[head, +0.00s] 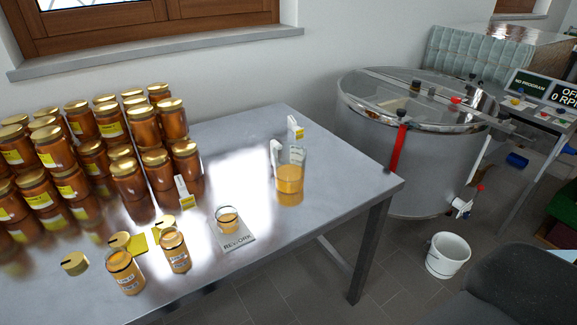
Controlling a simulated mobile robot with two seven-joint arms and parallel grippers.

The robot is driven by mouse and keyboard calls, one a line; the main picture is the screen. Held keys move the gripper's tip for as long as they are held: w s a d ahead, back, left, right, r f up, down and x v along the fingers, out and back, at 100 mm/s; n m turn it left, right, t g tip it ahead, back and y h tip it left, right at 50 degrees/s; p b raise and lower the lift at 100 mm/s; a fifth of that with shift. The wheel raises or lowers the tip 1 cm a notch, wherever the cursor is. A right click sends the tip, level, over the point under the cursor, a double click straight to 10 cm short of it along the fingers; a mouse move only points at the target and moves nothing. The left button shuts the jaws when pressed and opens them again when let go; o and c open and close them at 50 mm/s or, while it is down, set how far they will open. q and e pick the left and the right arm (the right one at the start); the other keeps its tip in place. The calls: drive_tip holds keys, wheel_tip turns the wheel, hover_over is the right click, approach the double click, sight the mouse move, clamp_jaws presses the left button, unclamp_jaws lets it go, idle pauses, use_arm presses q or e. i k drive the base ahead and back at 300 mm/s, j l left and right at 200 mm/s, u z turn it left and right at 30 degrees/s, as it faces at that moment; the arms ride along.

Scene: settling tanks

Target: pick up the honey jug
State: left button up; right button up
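The honey jug looks to be the clear, straight-sided vessel (290,175) with amber honey in its lower part. It stands upright on the metal table (340,180), near the right end. A small white item (277,152) shows at its left edge; I cannot tell whether they touch. A white and yellow carton or card (295,128) stands just behind it. No handle can be made out clearly. Neither of my grippers is in view.
Stacked honey jars (140,130) fill the table's left. Two open jars (175,250) (125,272), loose lids (75,263) and a small glass (227,220) on a "REWORK" card (236,243) are in front. A steel drum (400,150) stands right, with a white bucket (447,256) on the floor.

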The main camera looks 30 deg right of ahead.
sight(285, 165)
drive_tip(key=l+u, duration=0.1)
drive_tip(key=l, duration=1)
drive_tip(key=l+u, duration=0.1)
drive_tip(key=l, duration=0.95)
drive_tip(key=k, duration=0.1)
